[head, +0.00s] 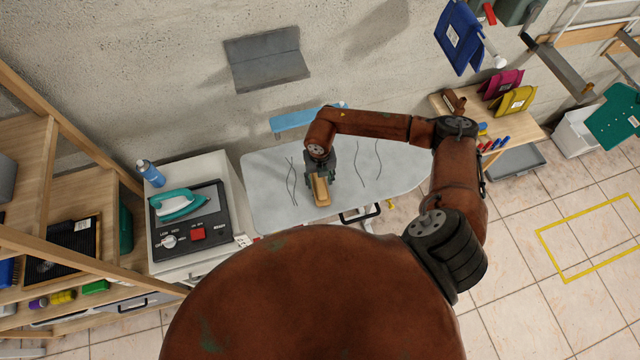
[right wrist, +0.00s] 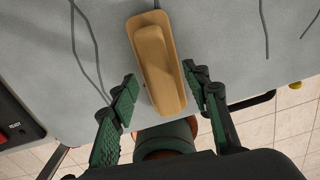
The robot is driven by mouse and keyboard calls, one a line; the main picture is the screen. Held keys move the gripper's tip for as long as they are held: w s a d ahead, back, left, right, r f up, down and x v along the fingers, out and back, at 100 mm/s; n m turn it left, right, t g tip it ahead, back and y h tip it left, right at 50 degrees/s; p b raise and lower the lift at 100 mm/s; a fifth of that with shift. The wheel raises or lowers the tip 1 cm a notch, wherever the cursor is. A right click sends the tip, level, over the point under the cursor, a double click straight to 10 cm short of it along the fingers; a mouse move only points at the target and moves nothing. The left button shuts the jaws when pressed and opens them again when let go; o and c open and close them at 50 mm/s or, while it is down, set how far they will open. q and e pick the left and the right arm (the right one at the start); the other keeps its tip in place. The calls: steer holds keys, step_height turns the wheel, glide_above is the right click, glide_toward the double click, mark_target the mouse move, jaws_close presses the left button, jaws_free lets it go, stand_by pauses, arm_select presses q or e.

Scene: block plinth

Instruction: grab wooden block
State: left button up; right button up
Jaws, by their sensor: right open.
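The wooden block (head: 320,190) is a long, light-brown piece with rounded ends and a raised upper part. It lies on the grey ironing-board-like surface (head: 270,180) in the head view. It also shows in the right wrist view (right wrist: 158,65), running up between the fingers. My right gripper (right wrist: 160,95) is open, with one green-padded finger on each side of the block's near part and a gap on both sides. In the head view the right gripper (head: 319,178) is at the block's far end, partly hidden by my arm. My left gripper is not in view.
A white cabinet at the left carries a teal iron (head: 178,205), a control panel with a red button (head: 197,234) and a blue bottle (head: 150,173). Dark wavy lines (head: 291,180) mark the board. A wooden table (head: 500,125) stands at the right; tiled floor is free at lower right.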

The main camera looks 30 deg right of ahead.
steer(key=shift+f, duration=0.95)
jaws_close()
